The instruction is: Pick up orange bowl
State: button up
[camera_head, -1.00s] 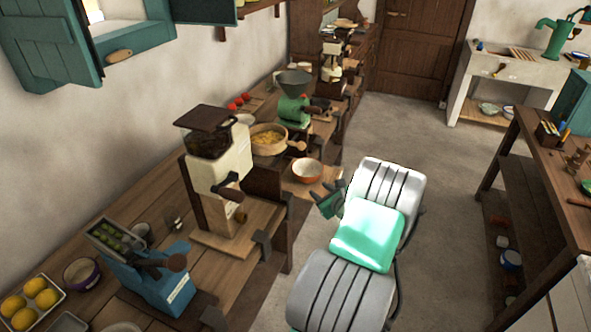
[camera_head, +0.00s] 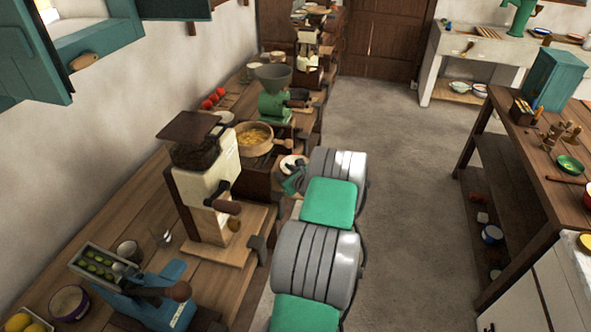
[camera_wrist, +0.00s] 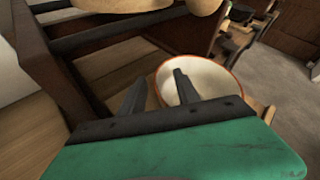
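The orange bowl, with a white inside and an orange rim, shows in the wrist view (camera_wrist: 212,78), just beyond my fingers. In the head view the bowl (camera_head: 289,161) stands at the worktop's right edge, partly hidden by my gripper. My gripper (camera_wrist: 160,76) is open and empty, with two dark fingers apart. The right finger overlaps the bowl's inside in the picture and the left finger lies left of its rim. I cannot tell whether either touches it. In the head view my gripper (camera_head: 291,182) is at the bowl's near side.
A wooden bowl (camera_head: 240,147) with yellow food stands left of the orange bowl. A green grinder (camera_head: 274,105) is behind, and a cream grinder (camera_head: 215,185) is nearer on the worktop. The floor (camera_head: 400,150) to the right is open, up to another table (camera_head: 540,165).

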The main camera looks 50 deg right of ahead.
jog(key=shift+w+f, duration=0.1)
jog(key=shift+c, duration=0.2)
grip_shut()
dwell(1.1)
